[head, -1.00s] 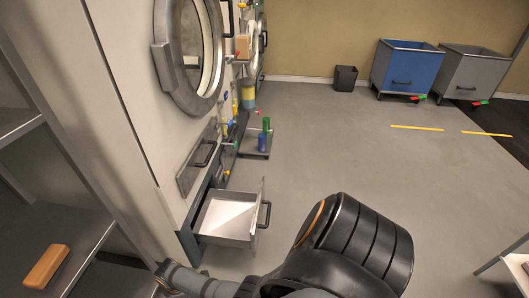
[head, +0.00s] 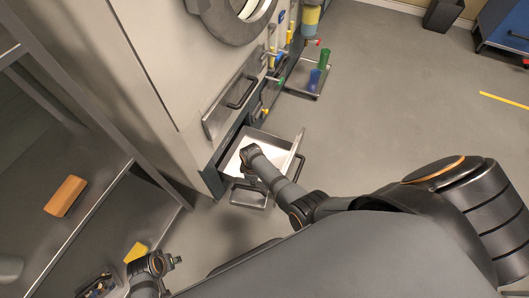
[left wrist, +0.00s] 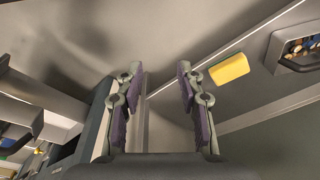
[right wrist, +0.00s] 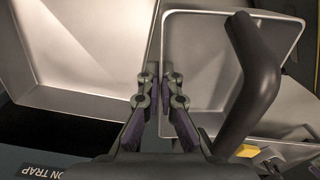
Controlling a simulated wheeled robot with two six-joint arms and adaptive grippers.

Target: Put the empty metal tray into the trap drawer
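The trap drawer (head: 293,154) is pulled out low on the machine front; its pale interior shows. It also shows at the left of the right wrist view (right wrist: 85,60), above a label partly reading "ON TRAP". The shallow grey metal tray (right wrist: 205,60) looks empty. In the head view the tray (head: 247,197) is at the drawer's near side; whether it touches the drawer is unclear. My right gripper (right wrist: 159,75) is shut on the tray's rim; my wrist hides it in the head view. My left gripper (left wrist: 157,72) is open and empty near the lower shelves (head: 172,262).
A brown block (head: 66,196) and a yellow block (head: 136,252) are on the left shelves. A small platform (head: 305,78) with bottles stands beyond the drawer.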

